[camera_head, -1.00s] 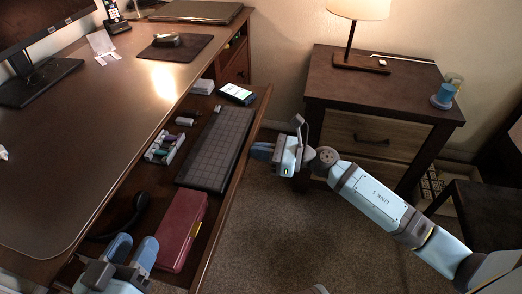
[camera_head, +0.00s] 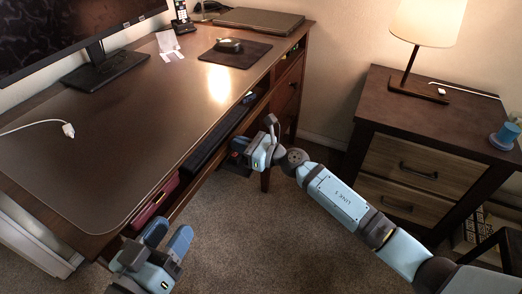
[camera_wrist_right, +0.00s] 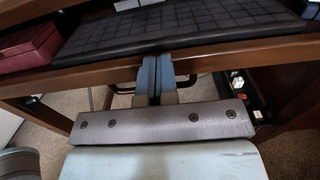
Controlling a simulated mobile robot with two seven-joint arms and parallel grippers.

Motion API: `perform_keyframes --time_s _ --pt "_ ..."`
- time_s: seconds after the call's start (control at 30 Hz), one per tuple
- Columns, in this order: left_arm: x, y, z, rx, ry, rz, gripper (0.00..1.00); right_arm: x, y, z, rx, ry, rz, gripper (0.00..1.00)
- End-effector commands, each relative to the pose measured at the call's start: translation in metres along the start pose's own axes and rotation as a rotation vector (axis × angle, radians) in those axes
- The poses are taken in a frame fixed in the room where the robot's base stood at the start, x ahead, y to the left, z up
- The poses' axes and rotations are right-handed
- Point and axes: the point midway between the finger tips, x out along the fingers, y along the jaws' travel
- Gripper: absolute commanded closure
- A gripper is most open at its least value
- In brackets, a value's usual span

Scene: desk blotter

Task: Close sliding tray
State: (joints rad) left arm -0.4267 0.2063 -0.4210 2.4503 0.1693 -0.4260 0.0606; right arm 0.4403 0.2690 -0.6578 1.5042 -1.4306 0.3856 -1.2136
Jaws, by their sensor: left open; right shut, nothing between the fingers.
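The sliding tray (camera_head: 207,166) is mostly under the desk, with its wooden front edge and a narrow strip of its contents showing. In the right wrist view its front rail (camera_wrist_right: 100,74) runs across the picture. My right gripper (camera_head: 240,151) is shut and empty at the outer side of the rail. Its blue fingertips (camera_wrist_right: 156,75) are together and look to be at the rail; contact is hard to tell. My left gripper (camera_head: 167,236) is open and empty, near the tray's near end at the desk's front corner.
On the tray lie a dark keyboard (camera_wrist_right: 180,25) and a red box (camera_wrist_right: 28,48). The desk top (camera_head: 165,110) is above, with a monitor, mouse and laptop on it. A nightstand (camera_head: 430,110) with a lamp stands right. Carpet (camera_head: 270,230) lies open between.

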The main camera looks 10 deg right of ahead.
Motion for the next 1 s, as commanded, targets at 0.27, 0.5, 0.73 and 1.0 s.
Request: perform_keyframes --time_s 0.27,0.5,0.73,1.0 --pt "-0.001 -0.002 0.012 0.008 -0.038 0.006 0.53 0.034 0.000 -0.001 -0.001 0.000 0.000 1.00" --pt "-0.002 -0.003 0.013 0.013 -0.050 0.007 0.53 0.041 0.000 0.001 -0.002 -0.001 -0.001 1.00" --pt "-0.001 -0.003 0.011 0.009 -0.043 0.006 0.53 0.042 0.000 0.003 -0.002 -0.004 -0.002 1.00" --pt "0.001 -0.002 0.011 0.000 -0.037 0.004 0.53 0.039 -0.004 0.003 -0.003 -0.006 -0.003 1.00"
